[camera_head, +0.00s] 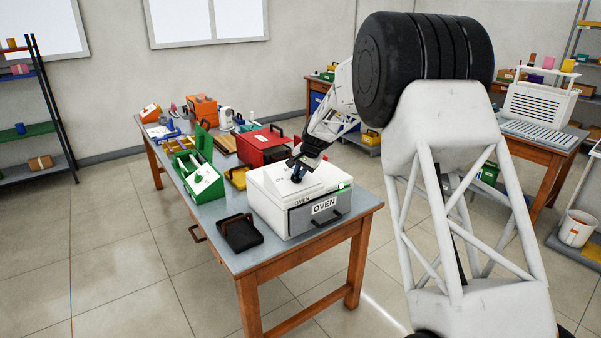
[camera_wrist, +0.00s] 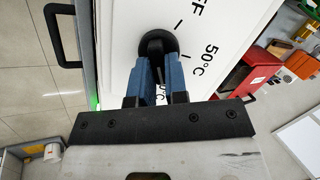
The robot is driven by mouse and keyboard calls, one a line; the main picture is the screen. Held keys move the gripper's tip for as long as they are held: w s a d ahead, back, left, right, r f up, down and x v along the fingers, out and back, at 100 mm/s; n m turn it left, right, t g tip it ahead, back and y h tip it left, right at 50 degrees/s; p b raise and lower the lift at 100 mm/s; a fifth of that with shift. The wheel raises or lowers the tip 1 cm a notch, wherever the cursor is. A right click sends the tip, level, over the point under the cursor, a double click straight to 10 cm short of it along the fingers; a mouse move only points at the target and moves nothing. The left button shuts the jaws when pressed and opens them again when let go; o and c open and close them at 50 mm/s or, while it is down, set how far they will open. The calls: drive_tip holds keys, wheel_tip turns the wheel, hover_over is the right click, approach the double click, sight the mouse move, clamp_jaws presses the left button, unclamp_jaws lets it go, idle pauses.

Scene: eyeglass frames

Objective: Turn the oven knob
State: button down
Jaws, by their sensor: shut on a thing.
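The white oven (camera_head: 268,192) with "OVEN" labels stands at the near end of the table. Its grey front door (camera_head: 312,213) has a dark handle (camera_head: 318,219). The black knob (camera_wrist: 157,44) sits on the oven's white panel, with "50°C" and part of another mark beside it in the wrist view. My gripper (camera_wrist: 158,68) is shut on the knob, its two blue fingers on either side of it. In the head view my gripper (camera_head: 297,174) reaches down onto the oven's top panel, and the knob is mostly hidden there.
A black tray (camera_head: 240,234) lies left of the oven. A green light (camera_wrist: 93,102) shows at the oven's edge.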

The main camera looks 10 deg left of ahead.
drive_tip(key=n, duration=0.6)
drive_tip(key=shift+a+r+h, duration=0.15)
drive_tip(key=shift+a+h, duration=0.2)
drive_tip(key=shift+h, duration=0.05)
drive_tip(key=n, duration=0.4)
drive_tip(key=n+h, duration=0.1)
drive_tip(key=n, duration=0.1)
drive_tip(key=shift+s+a+n+t, duration=0.15)
drive_tip(key=shift+a+n+t, duration=0.1)
drive_tip(key=shift+n+t, duration=0.05)
drive_tip(key=n, duration=0.3)
drive_tip(key=shift+s+a, duration=0.1)
drive_tip(key=shift+s, duration=0.05)
drive_tip(key=n+t, duration=0.1)
drive_tip(key=n, duration=0.3)
drive_tip(key=shift+s+h, duration=0.15)
drive_tip(key=shift+h, duration=0.15)
drive_tip(key=n, duration=0.4)
drive_tip(key=n+t, duration=0.1)
drive_tip(key=n, duration=0.1)
drive_tip(key=shift+s, duration=0.3)
drive_tip(key=shift+n, duration=0.3)
drive_tip(key=c, duration=1.1)
unclamp_jaws()
drive_tip(key=shift+c, duration=0.2)
